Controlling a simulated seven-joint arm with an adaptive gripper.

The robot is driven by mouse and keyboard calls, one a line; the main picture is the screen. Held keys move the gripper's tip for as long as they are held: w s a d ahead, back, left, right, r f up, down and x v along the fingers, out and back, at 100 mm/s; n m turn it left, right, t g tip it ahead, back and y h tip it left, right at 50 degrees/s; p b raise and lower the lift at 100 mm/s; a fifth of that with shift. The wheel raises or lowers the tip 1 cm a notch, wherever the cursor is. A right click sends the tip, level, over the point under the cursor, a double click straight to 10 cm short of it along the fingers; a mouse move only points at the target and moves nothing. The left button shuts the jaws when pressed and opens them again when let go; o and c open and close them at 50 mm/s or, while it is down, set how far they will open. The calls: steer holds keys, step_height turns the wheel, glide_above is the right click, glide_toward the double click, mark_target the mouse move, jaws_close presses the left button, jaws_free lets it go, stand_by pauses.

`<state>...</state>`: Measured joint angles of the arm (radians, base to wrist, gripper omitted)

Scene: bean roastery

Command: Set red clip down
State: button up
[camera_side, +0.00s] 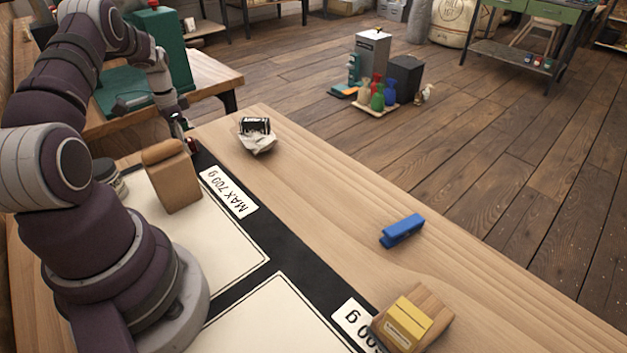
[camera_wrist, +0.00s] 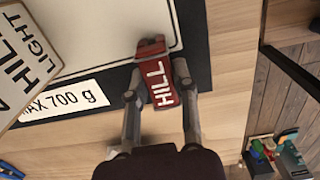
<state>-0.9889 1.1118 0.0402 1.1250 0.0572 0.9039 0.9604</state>
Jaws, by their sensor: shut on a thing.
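My gripper (camera_wrist: 160,112) is shut on the red clip (camera_wrist: 158,82), which has white "HILL" lettering on it. In the wrist view the clip lies between the two fingers, over the black border at the edge of the white panel. In the side view the gripper (camera_side: 182,125) is at the far end of the table, behind the brown bag. Only a small bit of the red clip (camera_side: 190,146) shows there. Whether the clip touches the surface, I cannot tell.
The brown bag (camera_side: 172,177) stands on the far white panel by the "MAX 700 g" label (camera_side: 229,192).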

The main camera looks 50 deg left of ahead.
steer(key=shift+f, duration=0.25)
steer(key=o, duration=0.8)
step_height(320, 180, up, 12)
steer(key=w+d+r+t+y, duration=0.15)
steer(key=w+d+r, duration=0.35)
steer(key=d+r, duration=0.5)
steer(key=s+d+t, duration=0.2)
steer(key=s+d, duration=0.1)
steer(key=d, duration=0.6)
steer(key=s+d+f+t+h, duration=0.1)
steer(key=s+d, duration=0.3)
steer(key=d, duration=0.6)
steer(key=shift+f+t, duration=0.25)
steer(key=shift+t, duration=0.3)
steer(key=shift+h, duration=0.25)
